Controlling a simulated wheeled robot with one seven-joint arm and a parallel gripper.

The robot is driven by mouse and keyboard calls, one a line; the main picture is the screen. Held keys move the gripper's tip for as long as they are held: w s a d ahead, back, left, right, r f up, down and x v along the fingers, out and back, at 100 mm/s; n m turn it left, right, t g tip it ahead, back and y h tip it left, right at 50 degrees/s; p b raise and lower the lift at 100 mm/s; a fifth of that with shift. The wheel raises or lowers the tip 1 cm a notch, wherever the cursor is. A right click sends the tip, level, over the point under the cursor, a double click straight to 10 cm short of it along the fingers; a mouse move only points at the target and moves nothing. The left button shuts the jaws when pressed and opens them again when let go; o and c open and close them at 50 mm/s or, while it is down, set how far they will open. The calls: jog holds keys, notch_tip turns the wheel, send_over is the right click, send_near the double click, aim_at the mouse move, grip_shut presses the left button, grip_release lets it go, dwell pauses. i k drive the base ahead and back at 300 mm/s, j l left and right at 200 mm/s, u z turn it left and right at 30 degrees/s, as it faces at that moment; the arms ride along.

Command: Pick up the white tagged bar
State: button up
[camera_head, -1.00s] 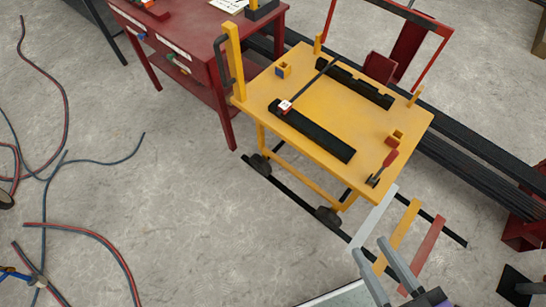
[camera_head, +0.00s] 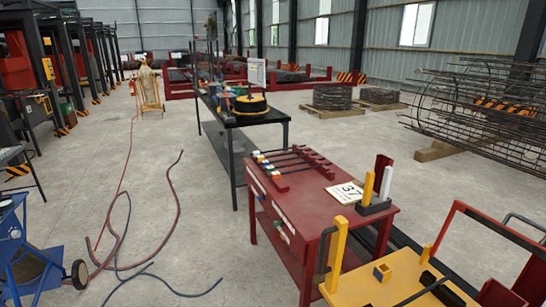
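Several thin dark bars (camera_head: 298,158) lie side by side on red supports on the red table (camera_head: 340,222). Small coloured tags sit at their left ends, some pale or white, others blue or yellow; which bar is the white tagged one is too small to tell. Another dark bar (camera_head: 424,291) lies on the yellow cart (camera_head: 372,292) at the bottom right, its near end cut off by the frame. My gripper is not in view.
A black table (camera_head: 243,118) with a yellow round item stands behind. A number card (camera_head: 345,192) and a black holder (camera_head: 374,207) with upright posts occupy the red table's right side. Hoses (camera_head: 125,235) and a blue wheeled machine (camera_head: 30,255) are on the left floor.

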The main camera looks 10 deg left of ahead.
aim_at(255, 154)
jog(key=i+j+u, duration=0.35)
jog(key=i, duration=0.25)
jog(key=i+j+u, duration=0.3)
jog(key=i, duration=0.35)
jog(key=i+u, duration=0.35)
jog(key=i, duration=2.15)
jog(key=i+z, duration=0.2)
jog(key=i, duration=0.25)
jog(key=i+j+z, duration=0.2)
jog(key=i, duration=0.2)
jog(key=i+j+z, duration=0.1)
jog(key=i+z, duration=0.15)
jog(key=i, duration=0.15)
jog(key=i+j+z, duration=0.2)
jog(key=i, duration=0.2)
jog(key=i+j+z, duration=0.85)
jog(key=j+z, duration=0.3)
jog(key=i+j+z, duration=0.25)
jog(key=j, duration=0.2)
jog(key=j+z, duration=0.3)
jog(key=j, duration=0.15)
